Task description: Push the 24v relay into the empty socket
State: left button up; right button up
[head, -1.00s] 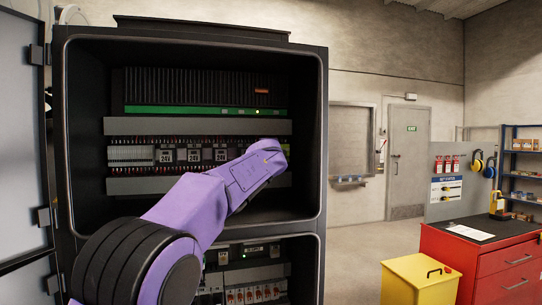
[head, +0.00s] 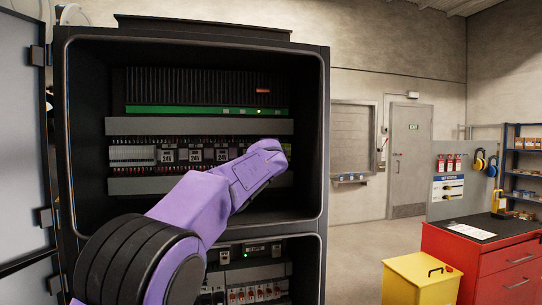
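A row of grey relays marked 24V sits on the middle rail inside the open upper cabinet. One relay (head: 167,155) is at the left, another relay (head: 195,154) is in the middle, and a third relay (head: 221,154) is to its right. My purple arm, coming in from the lower left, reaches across the right part of this row. Its wrist covers the right end of the rail. The gripper at its end is hidden behind the wrist, so its fingers and anything in them do not show. I cannot make out the empty socket. My other gripper is out of the picture.
The cabinet's right wall (head: 325,140) stands close to my wrist. Grey wiring ducts (head: 200,126) run above and below the relays. The cabinet door (head: 22,130) is open at the left. A yellow box (head: 410,280) and red tool cabinet (head: 475,260) stand at the right.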

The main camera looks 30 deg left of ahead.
pick_arm(q)
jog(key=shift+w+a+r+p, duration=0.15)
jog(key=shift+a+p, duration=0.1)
jog(key=shift+p, duration=0.25)
dwell(0.7)
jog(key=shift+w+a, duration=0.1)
dwell(0.5)
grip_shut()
jog(key=shift+p, duration=0.45)
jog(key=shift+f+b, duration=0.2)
jog(key=shift+b, duration=0.45)
dwell(0.8)
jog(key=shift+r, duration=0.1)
